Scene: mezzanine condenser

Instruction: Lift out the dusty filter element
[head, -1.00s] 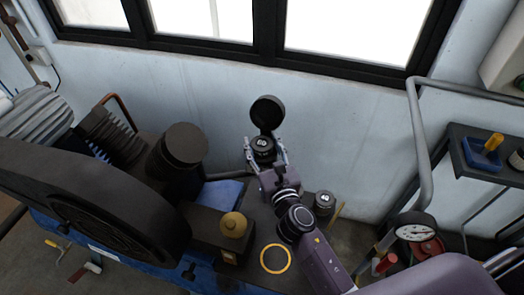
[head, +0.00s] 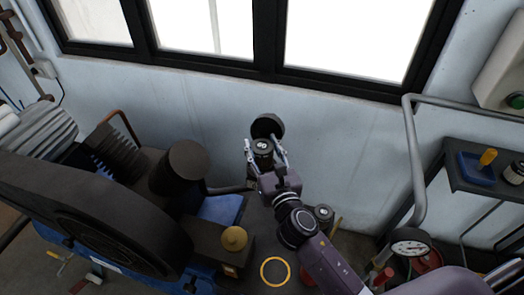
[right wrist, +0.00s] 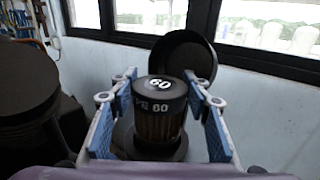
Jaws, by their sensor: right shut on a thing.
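My right gripper (head: 264,152) is shut on the filter element (right wrist: 160,112), a cylinder with a black top marked 60 and a brown pleated body. The blue-padded fingers stand on either side of it, and it is upright. Dark round housing (right wrist: 128,140) shows around its lower end in the right wrist view; I cannot tell whether the bottom is clear of it. A round black cover (right wrist: 189,54) stands open behind, partly hidden by the element in the head view. My left gripper is not in view.
The compressor's big dark wheel guard (head: 90,215) and a dark cylinder (head: 182,165) stand to the left. A yellow ring (head: 275,271) and brass knob (head: 234,238) are in front. A grey pipe rail (head: 416,165) and gauge (head: 410,246) are at right. The wall is close behind.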

